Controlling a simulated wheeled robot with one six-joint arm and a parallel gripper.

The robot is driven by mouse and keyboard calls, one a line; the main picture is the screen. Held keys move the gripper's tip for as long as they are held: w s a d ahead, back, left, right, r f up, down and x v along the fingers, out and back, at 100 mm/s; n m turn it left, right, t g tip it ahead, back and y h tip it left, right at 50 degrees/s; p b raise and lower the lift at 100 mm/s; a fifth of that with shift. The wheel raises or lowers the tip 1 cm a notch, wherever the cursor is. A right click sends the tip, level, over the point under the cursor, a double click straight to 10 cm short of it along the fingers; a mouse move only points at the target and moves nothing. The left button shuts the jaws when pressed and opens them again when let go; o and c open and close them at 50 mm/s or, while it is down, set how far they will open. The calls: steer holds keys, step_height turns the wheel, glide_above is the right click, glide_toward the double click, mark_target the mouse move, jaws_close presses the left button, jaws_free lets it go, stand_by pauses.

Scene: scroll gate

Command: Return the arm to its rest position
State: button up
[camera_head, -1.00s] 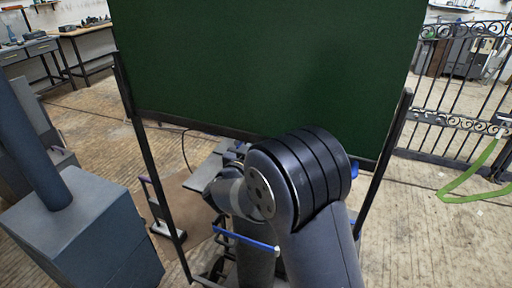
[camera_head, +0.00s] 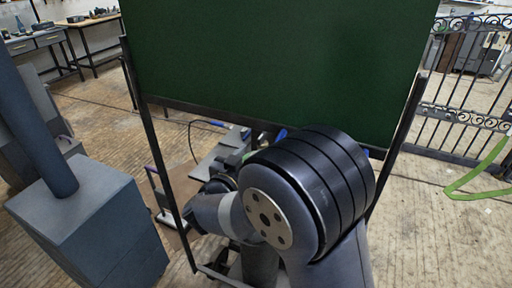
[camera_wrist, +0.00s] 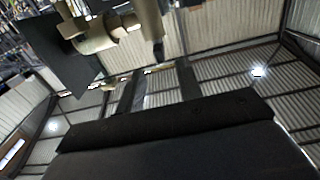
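My arm shows large in the lower middle of the head view, folded at a thick dark ringed joint in front of a green board (camera_head: 270,60). My gripper's fingers cannot be made out in the head view. That view also shows a corrugated ceiling with beams and lamps.
The board stands on a dark frame close to my arm. A grey-blue box with a post (camera_head: 95,225) stands at the left. A black scroll gate (camera_head: 460,100) is at the right with a green strap (camera_head: 475,175). Workbenches (camera_head: 75,40) are far left.

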mark_target(263, 133)
steer(key=shift+s+a, duration=0.25)
steer(key=shift+s, duration=0.4)
steer(key=p+x, duration=0.1)
steer(key=x, duration=0.9)
steer(key=shift+w+d+p, duration=0.1)
steer(key=shift+w+p, duration=0.15)
steer(key=shift+p, duration=0.15)
steer(key=shift+w+d+f+y+b, duration=0.1)
steer(key=shift+w+y+b, duration=0.2)
steer(key=shift+s+n+t+y+b, duration=0.1)
steer(key=shift+n+t+y+b, duration=0.25)
steer(key=shift+n+y, duration=0.25)
steer(key=shift+r+h+p, duration=0.2)
steer(key=shift+h+p, duration=0.1)
steer(key=shift+p, duration=0.05)
